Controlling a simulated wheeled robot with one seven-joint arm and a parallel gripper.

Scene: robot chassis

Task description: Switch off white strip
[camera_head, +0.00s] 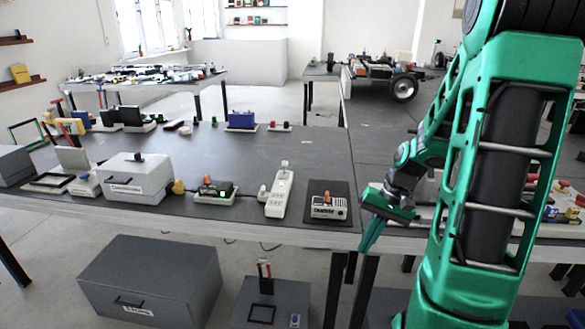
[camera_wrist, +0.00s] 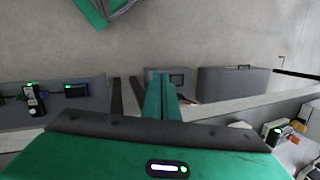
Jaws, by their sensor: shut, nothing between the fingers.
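The white strip (camera_head: 279,194) is a long white power strip in the head view, lying on the grey table near its front edge, with plugs at its far end and left side. Its switch state is too small to tell. My gripper (camera_head: 371,232) hangs to the right of it, by the table's front edge, apart from the strip. In the wrist view my green gripper fingers (camera_wrist: 160,96) are together and empty. I cannot make out the strip for certain in the wrist view.
The grey table (camera_head: 240,155) holds a device with an orange knob (camera_head: 328,205) between the strip and my gripper. Grey cases (camera_head: 150,281) lie below.

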